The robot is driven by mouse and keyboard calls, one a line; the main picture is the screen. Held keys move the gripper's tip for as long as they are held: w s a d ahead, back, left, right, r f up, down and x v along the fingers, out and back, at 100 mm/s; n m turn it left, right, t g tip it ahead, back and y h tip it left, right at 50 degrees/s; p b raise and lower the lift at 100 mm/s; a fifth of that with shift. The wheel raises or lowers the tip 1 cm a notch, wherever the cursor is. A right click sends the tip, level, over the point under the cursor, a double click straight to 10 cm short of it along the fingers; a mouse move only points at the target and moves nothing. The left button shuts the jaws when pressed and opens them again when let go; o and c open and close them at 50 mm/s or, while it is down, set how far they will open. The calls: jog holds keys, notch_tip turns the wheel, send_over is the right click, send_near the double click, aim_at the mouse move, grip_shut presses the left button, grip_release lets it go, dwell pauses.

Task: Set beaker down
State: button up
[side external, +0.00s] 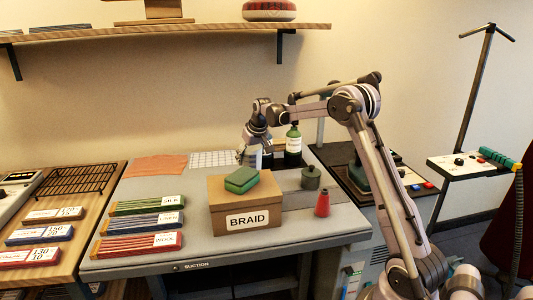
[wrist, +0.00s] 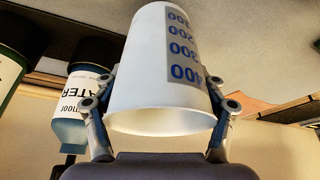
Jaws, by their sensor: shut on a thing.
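A white beaker (wrist: 165,75) with blue volume numbers fills the middle of the wrist view. My gripper (wrist: 164,100) has a finger on each side of it and is shut on it. In the side view my gripper (side external: 249,155) is low at the back of the grey table (side external: 130,190), behind the cardboard box marked BRAID (side external: 247,220). The beaker is hard to make out there. I cannot tell whether its base touches the table.
A green bottle (side external: 293,147) stands just right of my gripper. A blue bottle labelled water (wrist: 72,132) is close beside the beaker in the wrist view. A green sponge-like block (side external: 241,180) lies on the box.

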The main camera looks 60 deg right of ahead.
jog(key=shift+f, duration=1.3)
jog(key=shift+f, duration=0.1)
jog(key=o, duration=1.3)
